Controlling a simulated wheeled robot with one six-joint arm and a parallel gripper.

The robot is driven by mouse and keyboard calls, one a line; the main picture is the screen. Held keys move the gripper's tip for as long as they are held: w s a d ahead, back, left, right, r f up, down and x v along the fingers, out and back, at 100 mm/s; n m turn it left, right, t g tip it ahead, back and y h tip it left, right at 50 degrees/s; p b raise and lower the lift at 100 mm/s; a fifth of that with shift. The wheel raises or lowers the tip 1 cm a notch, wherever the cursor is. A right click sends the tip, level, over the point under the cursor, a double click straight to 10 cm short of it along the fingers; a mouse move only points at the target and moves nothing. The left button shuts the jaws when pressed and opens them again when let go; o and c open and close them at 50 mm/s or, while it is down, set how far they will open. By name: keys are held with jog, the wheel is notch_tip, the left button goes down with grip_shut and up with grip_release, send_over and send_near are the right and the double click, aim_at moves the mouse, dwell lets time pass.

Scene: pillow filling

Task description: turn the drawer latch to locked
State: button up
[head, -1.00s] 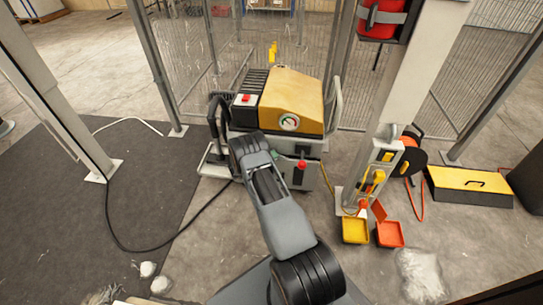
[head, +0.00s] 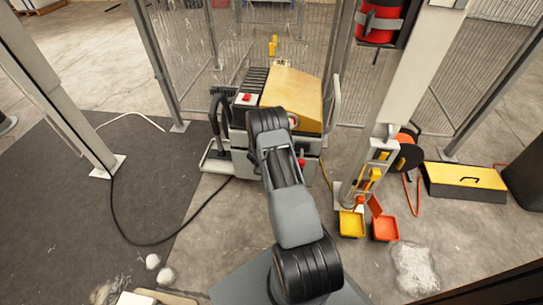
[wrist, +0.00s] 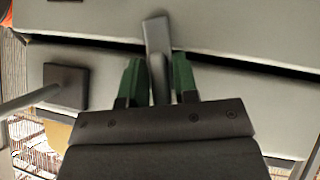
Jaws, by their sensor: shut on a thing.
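The lever points nearly straight along the picture's upright. In the head view the yellow and grey machine (head: 291,88) stands ahead, and my arm covers part of its front. The latch and my fingertips are hidden there behind the arm.
A dark square mount with a rod (wrist: 66,87) sits left of my fingers in the wrist view. A red knob (head: 301,162) shows beside my arm. A white post (head: 385,130) and yellow and red scoops (head: 352,224) stand to the right. A black cable (head: 150,243) lies left.

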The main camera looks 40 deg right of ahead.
jog(key=shift+f+m+t+y+b, duration=0.2)
jog(key=shift+m+t+y+b, duration=0.3)
jog(key=shift+b, duration=0.55)
jog(key=shift+r+t+y+b, duration=0.1)
jog(key=shift+t+y+b, duration=0.2)
jog(key=shift+b, duration=0.4)
jog(key=shift+w+r, duration=0.1)
jog(key=shift+r, duration=0.05)
jog(key=o, duration=0.7)
jog(key=shift+p+v, duration=2.35)
jog(key=shift+v, duration=4.6)
jog(key=shift+d, duration=0.15)
